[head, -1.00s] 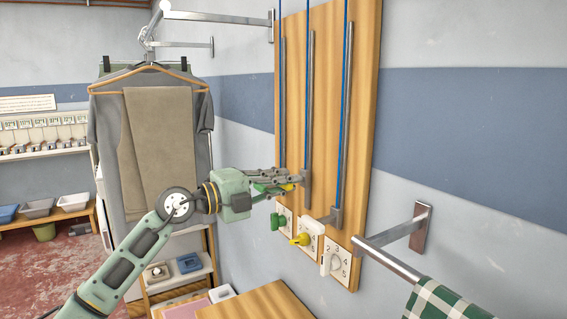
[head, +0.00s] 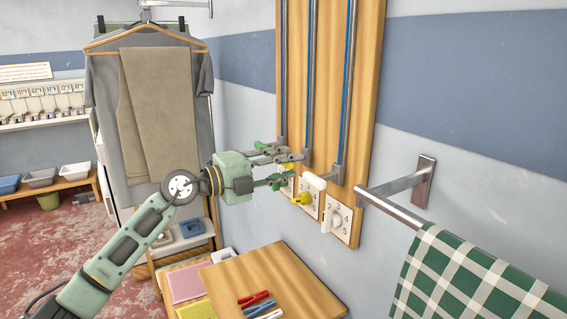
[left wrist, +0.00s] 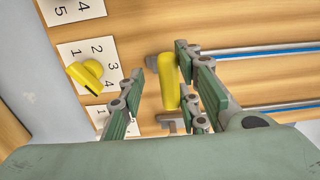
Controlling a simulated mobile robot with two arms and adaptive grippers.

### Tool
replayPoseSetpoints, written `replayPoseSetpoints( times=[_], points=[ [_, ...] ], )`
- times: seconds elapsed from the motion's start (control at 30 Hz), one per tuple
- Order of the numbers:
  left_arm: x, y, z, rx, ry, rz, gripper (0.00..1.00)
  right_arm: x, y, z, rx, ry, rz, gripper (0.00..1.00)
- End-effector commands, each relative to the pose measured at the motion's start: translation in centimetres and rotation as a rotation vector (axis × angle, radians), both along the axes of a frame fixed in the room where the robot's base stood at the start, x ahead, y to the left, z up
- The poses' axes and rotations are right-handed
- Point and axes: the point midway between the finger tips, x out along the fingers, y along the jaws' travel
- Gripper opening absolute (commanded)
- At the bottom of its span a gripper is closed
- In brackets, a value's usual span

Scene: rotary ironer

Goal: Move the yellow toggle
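A wooden panel (head: 328,92) on the wall has vertical metal rails with blue cords. A yellow handle (left wrist: 169,82) on one slider stands between the fingers of my left gripper (left wrist: 160,80) in the left wrist view, nearer the right finger; contact is unclear. In the head view, a small yellow part (head: 288,166) shows between the fingers of my left gripper (head: 294,167), which is open. A yellow dial (head: 301,199) on a numbered plate sits just below; it also shows in the left wrist view (left wrist: 85,76). My right gripper is not in view.
A white slider handle (head: 314,182) and a white dial (head: 334,219) are close to the right. A metal wall bar (head: 390,208) with a checked cloth (head: 470,280) juts out further right. A wooden tabletop (head: 250,272) with coloured pegs lies below.

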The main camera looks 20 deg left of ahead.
Motion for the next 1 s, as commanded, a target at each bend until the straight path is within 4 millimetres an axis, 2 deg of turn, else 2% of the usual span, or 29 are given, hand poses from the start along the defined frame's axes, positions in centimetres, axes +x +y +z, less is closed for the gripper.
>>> replayPoseSetpoints(
  times=[0.3, 0.43, 0.8, 1.0],
  points=[
    [0.0, 0.1, 0.3, -0.004, -0.003, 0.001, 0.34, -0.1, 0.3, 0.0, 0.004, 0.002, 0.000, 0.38],
    [-0.7, 0.7, 0.2, -0.003, -0.003, 0.003, 0.34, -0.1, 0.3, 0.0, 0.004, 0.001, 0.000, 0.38],
    [-6.4, 5.1, -0.1, -0.001, 0.003, 0.003, 0.34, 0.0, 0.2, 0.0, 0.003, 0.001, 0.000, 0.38],
    [-8.4, 6.7, 0.0, -0.004, 0.003, 0.002, 0.34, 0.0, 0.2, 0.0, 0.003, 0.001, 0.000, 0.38]
  ],
)
